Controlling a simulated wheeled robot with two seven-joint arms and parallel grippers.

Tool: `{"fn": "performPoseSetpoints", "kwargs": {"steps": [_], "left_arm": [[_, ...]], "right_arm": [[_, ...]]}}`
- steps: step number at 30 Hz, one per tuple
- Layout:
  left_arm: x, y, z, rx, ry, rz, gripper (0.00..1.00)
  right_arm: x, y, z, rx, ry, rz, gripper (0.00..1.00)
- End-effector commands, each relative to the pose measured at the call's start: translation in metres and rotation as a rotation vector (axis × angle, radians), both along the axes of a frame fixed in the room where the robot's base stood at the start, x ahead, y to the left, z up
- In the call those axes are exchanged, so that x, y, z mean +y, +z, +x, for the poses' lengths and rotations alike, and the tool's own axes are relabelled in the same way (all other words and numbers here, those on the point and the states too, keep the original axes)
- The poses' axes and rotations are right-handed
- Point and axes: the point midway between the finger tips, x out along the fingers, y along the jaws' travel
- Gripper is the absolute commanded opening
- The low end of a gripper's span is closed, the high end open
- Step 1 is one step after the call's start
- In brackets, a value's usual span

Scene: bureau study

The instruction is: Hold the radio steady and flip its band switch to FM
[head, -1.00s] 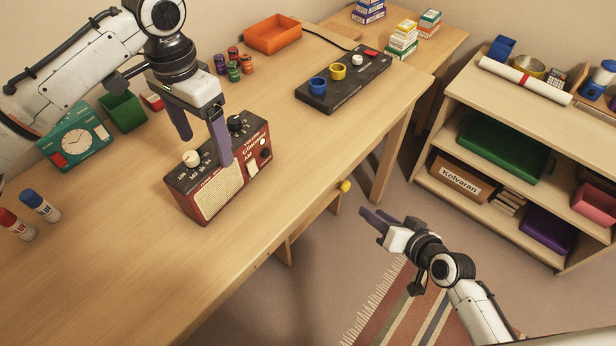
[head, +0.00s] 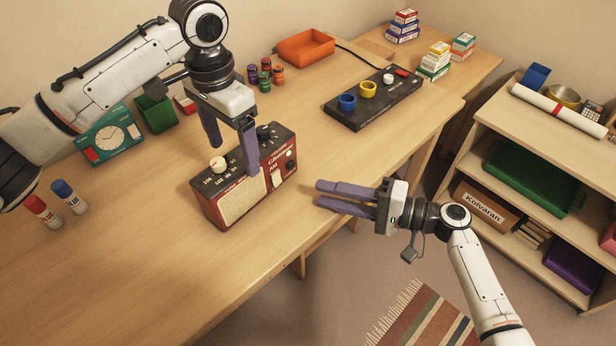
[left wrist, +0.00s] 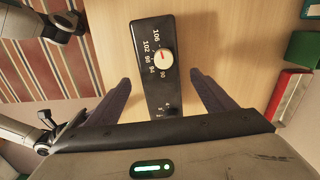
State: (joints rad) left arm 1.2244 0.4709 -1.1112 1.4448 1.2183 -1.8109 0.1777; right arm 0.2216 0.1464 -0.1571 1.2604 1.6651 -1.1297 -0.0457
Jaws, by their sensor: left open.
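The red radio (head: 232,203) with a cream grille stands upright on the desk. A pale switch (head: 277,179), seemingly the band switch, is on its front near the letters AM; its exact setting is too small to read. My left gripper (head: 231,158) is open and points down over the radio, one finger before its front and the other behind. In the left wrist view the radio's black top (left wrist: 152,88) with a white dial lies between the spread fingers, with gaps on both sides. My right gripper (head: 319,194) is open and empty, to the right of the radio near the desk's edge.
A black panel (head: 345,118) with coloured rings and an orange tray (head: 306,48) are farther back. A teal clock (head: 112,136), green bin (head: 156,113) and small jars stand behind the radio. Glue bottles (head: 70,195) are at left. The desk's front left is clear.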

Motion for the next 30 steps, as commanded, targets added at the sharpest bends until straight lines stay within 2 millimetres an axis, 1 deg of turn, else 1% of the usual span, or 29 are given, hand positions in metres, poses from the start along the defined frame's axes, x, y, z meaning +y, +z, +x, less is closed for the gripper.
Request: {"fn": "performPoseSetpoints", "kwargs": {"steps": [5,12,18,22,30], "left_arm": [[0.001,-0.024,-0.001,0.004,0.001,0.002,0.77],[0.001,-0.067,-0.001,0.005,0.001,0.002,0.77],[0.001,-0.091,0.0,0.002,0.0,0.002,0.77],[0.0,-0.099,0.0,0.001,0.0,0.001,0.77],[0.0,-0.1,0.0,0.001,0.0,0.001,0.77]], "right_arm": [[0.001,0.0,-0.001,0.002,0.003,0.002,0.31],[0.0,0.0,-0.001,0.001,0.001,0.0,0.31],[0.0,0.0,-0.001,0.0,0.001,-0.001,0.31],[0.0,0.0,-0.001,0.0,0.001,-0.001,0.31],[0.0,0.0,-0.001,0.0,0.0,-0.001,0.31]]}}
